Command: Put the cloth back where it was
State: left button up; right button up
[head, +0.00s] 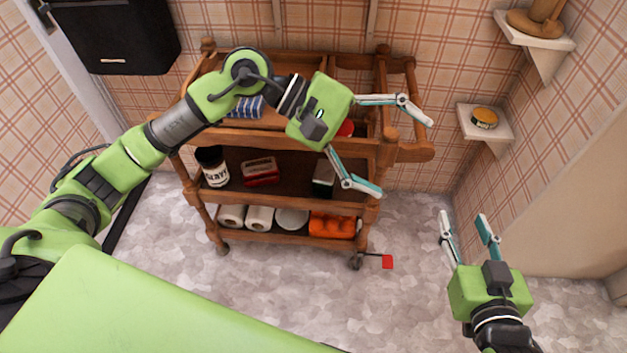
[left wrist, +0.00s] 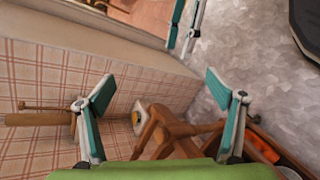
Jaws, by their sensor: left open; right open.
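A blue-and-white striped cloth (head: 248,107) lies on the top of the wooden cart (head: 270,140), partly hidden behind my left arm. My left gripper (head: 405,158) is open and empty, reaching over the cart's right end with its fingers pointing right. In the left wrist view its open fingers (left wrist: 158,78) frame the wall and part of the wooden cart (left wrist: 160,132); the cloth is not seen there. My right gripper (head: 463,215) is open and empty above the floor, right of the cart. Its fingers also show in the left wrist view (left wrist: 186,28).
The cart's lower shelves hold a dark jar (head: 213,166), a red box (head: 261,171), paper rolls (head: 259,218) and an orange pack (head: 333,225). A yellow tin (head: 485,117) sits on a corner shelf (head: 500,128). A black box (head: 115,38) hangs on the wall. Open floor lies before the cart.

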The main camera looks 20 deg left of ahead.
pick_arm(q)
jog(key=s+d+r+n+h, duration=0.4)
jog(key=d+r+n+h, duration=0.25)
jog(key=r+n, duration=0.2)
jog(key=w+a+r+n+t+h, duration=0.3)
jog(key=a+r+n+t, duration=0.2)
jog(key=n+t, duration=0.75)
jog(key=w+a+f+n+t+y, duration=0.25)
jog(key=a+n+y, duration=0.2)
jog(key=n, duration=0.65)
jog(key=w+a+f+n+t+y, duration=0.2)
jog(key=a+n+t+y, duration=0.3)
jog(key=n, duration=0.7)
jog(key=s+a+f+n+g+y, duration=0.1)
jog(key=f+n+g+y, duration=0.1)
jog(key=f+n, duration=0.4)
jog(key=s+a+f+n+g+y, duration=0.2)
jog(key=f+n+y, duration=0.2)
jog(key=f+n, duration=0.2)
jog(key=s+a+f+n+g+y, duration=0.1)
jog(key=s+f+n+g+y, duration=0.1)
jog(key=f+n, duration=0.4)
notch_tip(320, 180, down, 3)
jog(key=shift+a+g+y, duration=0.4)
jog(key=shift+y, duration=0.5)
